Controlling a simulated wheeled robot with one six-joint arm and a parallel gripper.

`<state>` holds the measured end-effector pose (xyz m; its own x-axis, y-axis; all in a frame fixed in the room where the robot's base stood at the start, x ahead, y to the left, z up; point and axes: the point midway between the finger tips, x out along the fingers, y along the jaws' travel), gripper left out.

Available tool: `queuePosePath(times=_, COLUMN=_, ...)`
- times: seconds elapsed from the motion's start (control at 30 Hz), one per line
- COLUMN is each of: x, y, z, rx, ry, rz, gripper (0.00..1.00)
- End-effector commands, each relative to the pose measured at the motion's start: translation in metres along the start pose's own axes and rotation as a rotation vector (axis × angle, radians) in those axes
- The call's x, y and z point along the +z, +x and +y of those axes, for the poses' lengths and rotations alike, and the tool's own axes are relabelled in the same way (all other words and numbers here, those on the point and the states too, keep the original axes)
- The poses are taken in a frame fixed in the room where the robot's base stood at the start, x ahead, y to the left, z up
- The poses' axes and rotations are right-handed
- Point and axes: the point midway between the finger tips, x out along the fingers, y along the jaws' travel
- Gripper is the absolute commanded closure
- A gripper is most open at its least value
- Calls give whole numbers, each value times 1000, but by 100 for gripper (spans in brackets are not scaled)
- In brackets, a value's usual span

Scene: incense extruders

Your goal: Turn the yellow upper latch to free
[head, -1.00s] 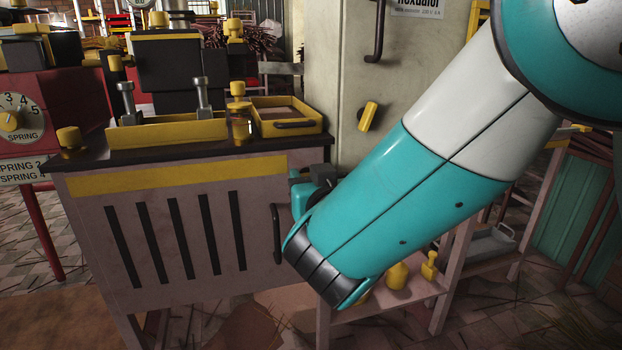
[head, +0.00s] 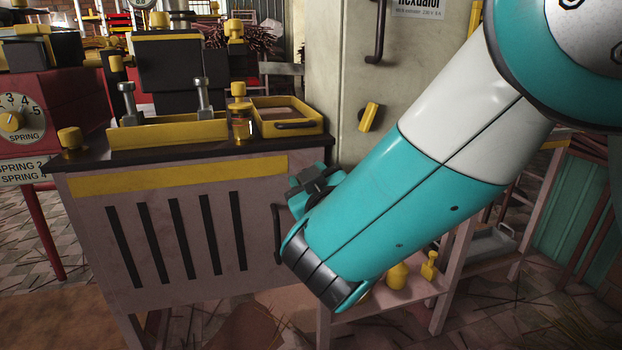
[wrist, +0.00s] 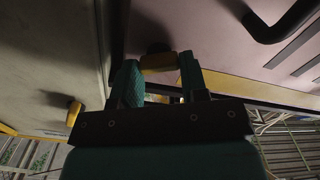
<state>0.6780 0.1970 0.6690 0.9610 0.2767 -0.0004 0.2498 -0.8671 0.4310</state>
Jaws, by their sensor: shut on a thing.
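A yellow latch (head: 369,117) sits tilted on the front of the pale cabinet (head: 347,90) in the head view, clear of my gripper. A yellow piece (wrist: 75,111) on the pale panel in the wrist view looks like the same latch. My gripper (wrist: 160,65) is shut on another yellow piece (wrist: 158,62), held between its two teal fingers, with a dark round part behind it. I cannot tell for sure which of the two is the upper latch. In the head view my wrist and forearm hide the fingertips and the held piece.
A pinkish bench (head: 85,235) with dark slots and a black side handle (head: 277,233) stands close left of my gripper. A yellow tray (head: 288,128) rests on its top. A low shelf (head: 385,312) with yellow bottles is below my arm. A black handle (head: 377,35) is higher on the cabinet.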

Motion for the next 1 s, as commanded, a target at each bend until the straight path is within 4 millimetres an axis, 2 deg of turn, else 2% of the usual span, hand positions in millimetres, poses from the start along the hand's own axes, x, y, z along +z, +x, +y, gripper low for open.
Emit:
queuePosePath(times=0.5, x=0, y=0, z=-1, rx=1, ry=-461, rz=-2, gripper=83)
queuePosePath(times=0.8, x=1, y=0, z=-2, rx=1, ry=-625, rz=-2, gripper=83)
queuePosePath(times=1.0, x=1, y=0, z=-2, rx=1, ry=-673, rz=-1, gripper=83)
